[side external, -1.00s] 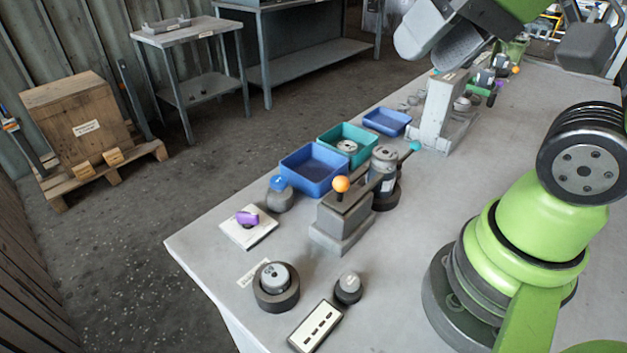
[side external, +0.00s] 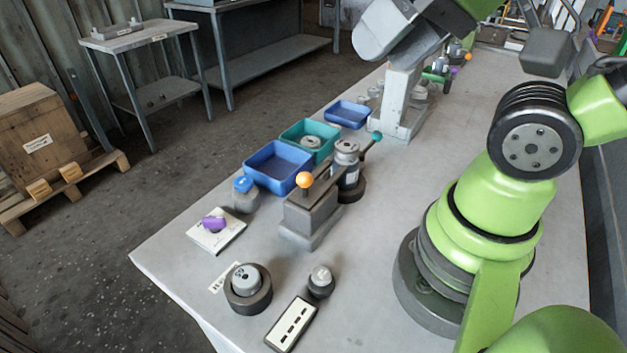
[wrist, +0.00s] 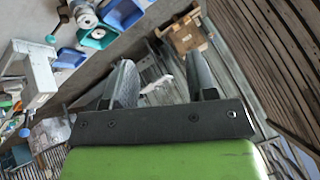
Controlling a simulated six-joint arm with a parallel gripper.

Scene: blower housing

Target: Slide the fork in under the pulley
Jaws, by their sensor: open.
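My gripper (wrist: 160,75) is open, with nothing between its two grey fingers in the wrist view. In the side view its grey fingers (side external: 385,30) hang high at the top, well above the bench. A grey cylinder with a dark band (side external: 346,160) stands on a dark round base and may be the pulley. Beside it is a grey block (side external: 308,218) with an orange-knobbed lever (side external: 304,181) and an arm reaching toward the cylinder. I cannot tell which part is the fork. The cylinder also shows in the wrist view (wrist: 86,17), far from the fingers.
Blue bins (side external: 277,168) (side external: 347,114) and a teal bin (side external: 292,134) line the bench's far edge. A white stand (side external: 398,105) rises behind them. A round dark ring with a grey puck (side external: 247,300) and a slotted plate (side external: 291,325) lie in front.

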